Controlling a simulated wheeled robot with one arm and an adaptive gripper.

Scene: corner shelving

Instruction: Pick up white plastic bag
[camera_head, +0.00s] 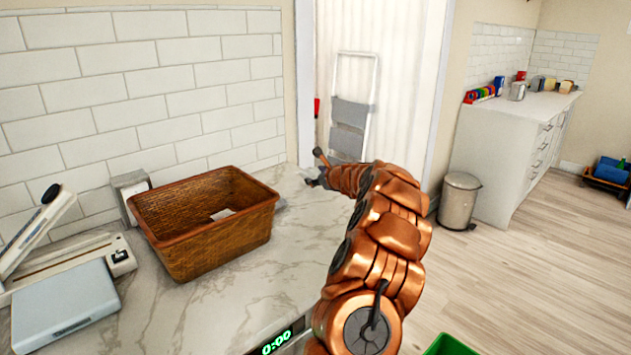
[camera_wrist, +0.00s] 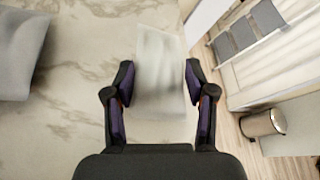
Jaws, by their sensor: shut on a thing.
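The white plastic bag (camera_wrist: 160,75) shows in the wrist view as a pale, thin, slightly see-through sheet between my two fingers. My gripper (camera_wrist: 158,84) is shut on it, with one dark finger at each side. The bag is over or near the marble counter's edge; I cannot tell whether it touches the counter. In the head view my gripper (camera_head: 318,176) is at the far end of the counter, and the bag is not clearly visible there.
A brown wicker basket (camera_head: 205,232) with a small white thing inside stands on the marble counter (camera_head: 215,307). A scale (camera_head: 65,305) is at the left. A stepladder (camera_head: 352,105) leans beyond the counter. A metal bin (camera_head: 459,200) stands on the floor.

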